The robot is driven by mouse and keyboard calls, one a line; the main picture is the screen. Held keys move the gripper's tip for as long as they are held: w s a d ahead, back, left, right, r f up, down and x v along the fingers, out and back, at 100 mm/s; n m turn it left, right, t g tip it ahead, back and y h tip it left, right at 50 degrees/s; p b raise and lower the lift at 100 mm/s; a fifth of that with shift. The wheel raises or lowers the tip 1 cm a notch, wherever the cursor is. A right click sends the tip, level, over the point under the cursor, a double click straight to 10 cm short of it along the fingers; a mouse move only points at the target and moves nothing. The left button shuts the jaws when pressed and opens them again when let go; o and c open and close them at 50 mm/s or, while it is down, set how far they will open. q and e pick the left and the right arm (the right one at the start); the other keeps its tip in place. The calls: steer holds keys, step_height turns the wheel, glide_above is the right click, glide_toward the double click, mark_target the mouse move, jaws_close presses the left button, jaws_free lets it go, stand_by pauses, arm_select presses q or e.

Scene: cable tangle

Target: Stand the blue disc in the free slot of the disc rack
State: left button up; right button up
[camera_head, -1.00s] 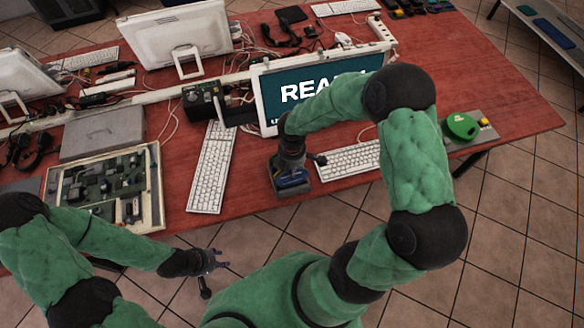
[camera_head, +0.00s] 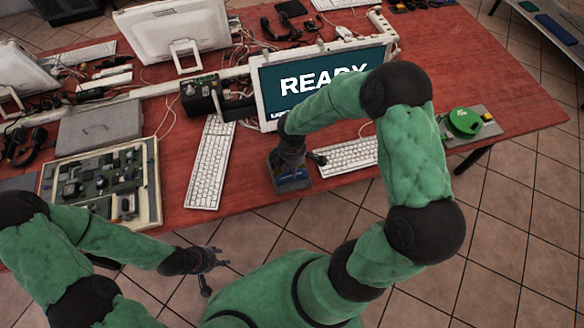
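My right gripper (camera_head: 291,172) points down at the table's front edge, just left of the white keyboard under the lit screen. A small dark holder with blue on it (camera_head: 291,184) shows right at its fingertips. I cannot tell whether the blue is the blue disc, or whether the fingers are shut on it, because the wrist covers most of it. The disc rack and its free slot cannot be made out for certain. My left gripper (camera_head: 213,262) is empty, its fingers apart, over the floor in front of the table.
The lit screen (camera_head: 290,85) reading READY stands behind my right gripper. A long white keyboard (camera_head: 211,163), an open circuit-board tray (camera_head: 148,205) and a black box (camera_head: 201,97) lie to the left. A green round thing (camera_head: 462,122) sits on a grey base at right.

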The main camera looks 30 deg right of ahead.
stand_by(0.3)
step_height(320, 180, up, 12)
stand_by(0.6)
stand_by(0.5)
steer(key=s+a+f+m+y, duration=0.1)
steer(key=s+a+f+m, duration=0.2)
steer(key=f, duration=0.6)
steer(key=s+a+f+m+y+b, duration=0.1)
steer(key=s+a+f+m, duration=0.3)
steer(key=a+f+m, duration=0.2)
steer(key=s+a+f+m+y+b, duration=0.1)
steer(key=s+a+f+m, duration=0.3)
steer(key=f+m, duration=0.4)
step_height(320, 180, down, 4)
steer(key=shift+s+a+r+m+y, duration=0.15)
steer(key=shift+s+a+m+y, duration=0.25)
steer(key=shift+a, duration=0.45)
